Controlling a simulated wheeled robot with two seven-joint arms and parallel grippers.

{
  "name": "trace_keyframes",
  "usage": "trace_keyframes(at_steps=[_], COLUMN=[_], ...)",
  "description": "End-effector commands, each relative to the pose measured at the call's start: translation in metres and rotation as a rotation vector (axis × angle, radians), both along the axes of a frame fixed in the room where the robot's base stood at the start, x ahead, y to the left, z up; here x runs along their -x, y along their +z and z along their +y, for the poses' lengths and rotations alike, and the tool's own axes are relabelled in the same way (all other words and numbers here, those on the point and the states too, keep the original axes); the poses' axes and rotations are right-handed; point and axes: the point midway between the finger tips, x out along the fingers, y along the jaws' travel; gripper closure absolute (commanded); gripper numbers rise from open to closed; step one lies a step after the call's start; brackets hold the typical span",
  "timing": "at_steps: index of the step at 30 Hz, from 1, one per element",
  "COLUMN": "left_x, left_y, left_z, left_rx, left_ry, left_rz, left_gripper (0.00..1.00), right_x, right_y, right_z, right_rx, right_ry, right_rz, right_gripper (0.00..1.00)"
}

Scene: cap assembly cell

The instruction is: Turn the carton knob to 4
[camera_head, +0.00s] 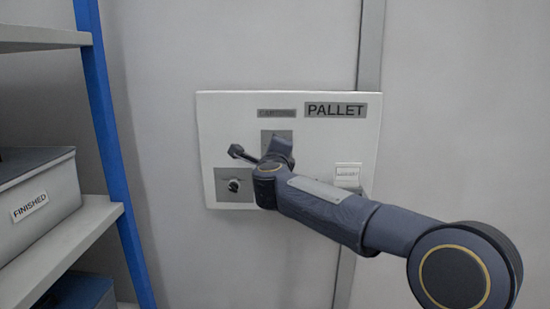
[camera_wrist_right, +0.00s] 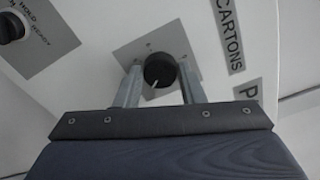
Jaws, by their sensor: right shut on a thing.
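The carton knob (camera_wrist_right: 159,68) is round and black, with a white pointer line, on a grey square plate below the CARTONS label (camera_wrist_right: 229,38). My right gripper (camera_wrist_right: 160,78) is shut on it, one finger on each side. In the wrist view the pointer line runs toward the gripper's palm. Any numbers on the plate cannot be read. In the head view my right wrist hides the knob, and part of its grey plate (camera_head: 268,138) shows. My left gripper is not in view.
The white panel (camera_head: 225,120) on the wall also bears a PALLET label (camera_head: 336,110), a HOLD/READY knob (camera_head: 234,186) at lower left and a white switch (camera_head: 347,172) at right. A blue-posted shelf (camera_head: 108,130) with a FINISHED box (camera_head: 45,185) stands at left.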

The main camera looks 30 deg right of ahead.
Motion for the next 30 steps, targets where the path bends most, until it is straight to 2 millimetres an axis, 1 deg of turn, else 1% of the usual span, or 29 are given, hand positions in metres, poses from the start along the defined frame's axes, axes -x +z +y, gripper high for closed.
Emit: trace_keyframes(at_steps=[1, 3, 15, 21, 30], left_x=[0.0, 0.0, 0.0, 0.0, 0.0], left_y=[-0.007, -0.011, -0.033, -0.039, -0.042], left_z=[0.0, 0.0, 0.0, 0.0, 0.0], left_rx=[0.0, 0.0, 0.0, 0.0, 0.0], left_ry=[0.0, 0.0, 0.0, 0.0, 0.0], left_rz=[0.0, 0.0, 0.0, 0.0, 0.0], left_gripper=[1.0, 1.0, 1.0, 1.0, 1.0], right_x=[0.0, 0.0, 0.0, 0.0, 0.0], right_y=[-0.004, -0.004, -0.003, -0.002, -0.001], right_z=[0.0, 0.0, -0.001, -0.001, -0.001], right_rx=[-0.038, -0.095, -0.376, -0.464, -0.521], right_ry=[-0.001, -0.001, -0.002, -0.001, -0.001], right_rz=[-0.022, -0.057, -0.227, -0.28, -0.315], right_gripper=[0.87, 0.87, 0.87, 0.87, 0.87])
